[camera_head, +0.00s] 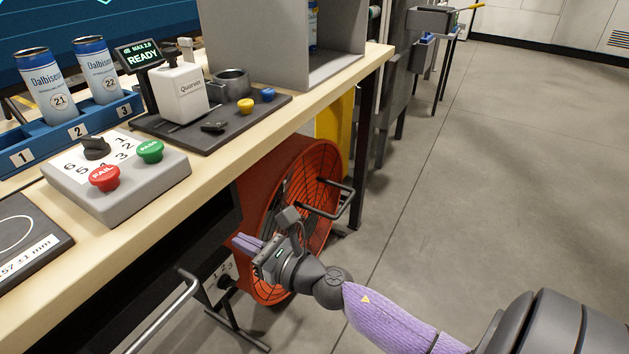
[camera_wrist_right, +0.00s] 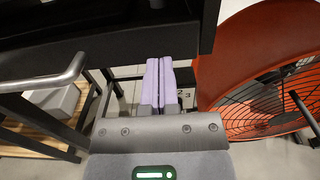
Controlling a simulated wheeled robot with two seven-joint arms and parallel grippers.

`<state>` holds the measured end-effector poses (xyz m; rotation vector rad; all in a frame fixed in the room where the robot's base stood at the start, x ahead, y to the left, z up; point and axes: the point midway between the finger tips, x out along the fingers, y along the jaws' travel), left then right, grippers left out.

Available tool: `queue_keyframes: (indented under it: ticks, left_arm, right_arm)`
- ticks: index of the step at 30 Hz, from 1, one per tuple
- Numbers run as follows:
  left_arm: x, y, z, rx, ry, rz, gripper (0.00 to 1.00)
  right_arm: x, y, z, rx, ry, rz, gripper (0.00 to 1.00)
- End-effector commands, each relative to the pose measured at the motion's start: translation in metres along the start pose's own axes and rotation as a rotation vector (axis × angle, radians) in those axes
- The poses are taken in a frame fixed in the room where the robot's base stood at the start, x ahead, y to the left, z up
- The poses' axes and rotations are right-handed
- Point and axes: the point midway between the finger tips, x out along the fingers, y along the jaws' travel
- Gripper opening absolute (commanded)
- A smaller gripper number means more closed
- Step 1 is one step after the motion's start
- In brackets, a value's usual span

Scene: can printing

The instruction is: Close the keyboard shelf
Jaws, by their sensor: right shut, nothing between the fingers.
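The keyboard shelf (camera_head: 185,255) is a dark unit under the front edge of the wooden table, partly cut off at the bottom of the head view. A silver bar handle (camera_head: 165,318) stands out in front of it. In the right wrist view the dark shelf body (camera_wrist_right: 110,35) crosses the top and the handle (camera_wrist_right: 45,80) is at the left. My right gripper (camera_head: 246,243) has its purple fingers together, empty, just right of the shelf's end in the head view. The fingers also show in the right wrist view (camera_wrist_right: 158,68), close below the dark body; contact is unclear. My left gripper is not in view.
A large orange fan (camera_head: 318,165) stands under the table, close behind my right gripper. On the table (camera_head: 225,145) are a button box (camera_head: 120,190), a blue can rack (camera_head: 75,130) and a black tray with a white device (camera_head: 180,92). The floor (camera_head: 510,190) at right is clear.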

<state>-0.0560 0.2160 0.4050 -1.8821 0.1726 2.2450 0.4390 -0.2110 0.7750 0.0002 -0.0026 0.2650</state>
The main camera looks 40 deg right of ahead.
Motion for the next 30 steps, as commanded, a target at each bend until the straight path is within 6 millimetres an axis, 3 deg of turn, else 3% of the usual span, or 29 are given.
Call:
queue_keyframes:
  ticks: [2, 18, 25, 26, 28, 29, 30]
  left_arm:
    - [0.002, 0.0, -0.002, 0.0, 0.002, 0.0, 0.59]
    - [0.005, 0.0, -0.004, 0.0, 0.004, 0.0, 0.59]
    - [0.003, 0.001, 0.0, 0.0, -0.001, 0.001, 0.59]
    - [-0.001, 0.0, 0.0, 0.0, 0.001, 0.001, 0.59]
    - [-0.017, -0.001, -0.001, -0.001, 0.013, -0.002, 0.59]
    - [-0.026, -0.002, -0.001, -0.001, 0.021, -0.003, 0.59]
    - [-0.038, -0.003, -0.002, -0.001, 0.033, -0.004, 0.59]
  right_arm:
    - [0.0, -0.003, -0.001, -0.001, 0.001, 0.0, 0.0]
    - [-0.094, -0.002, -0.002, 0.003, 0.004, 0.0, 0.0]
    - [-0.101, -0.004, -0.004, 0.036, 0.011, -0.008, 0.0]
    - [-0.102, -0.006, -0.008, 0.1, 0.024, -0.025, 0.0]
    - [-0.11, -0.014, -0.037, 0.414, 0.09, -0.126, 0.0]
    - [-0.117, -0.017, -0.058, 0.605, 0.129, -0.198, 0.0]
    - [-0.133, -0.016, -0.09, 0.886, 0.185, -0.323, 0.0]
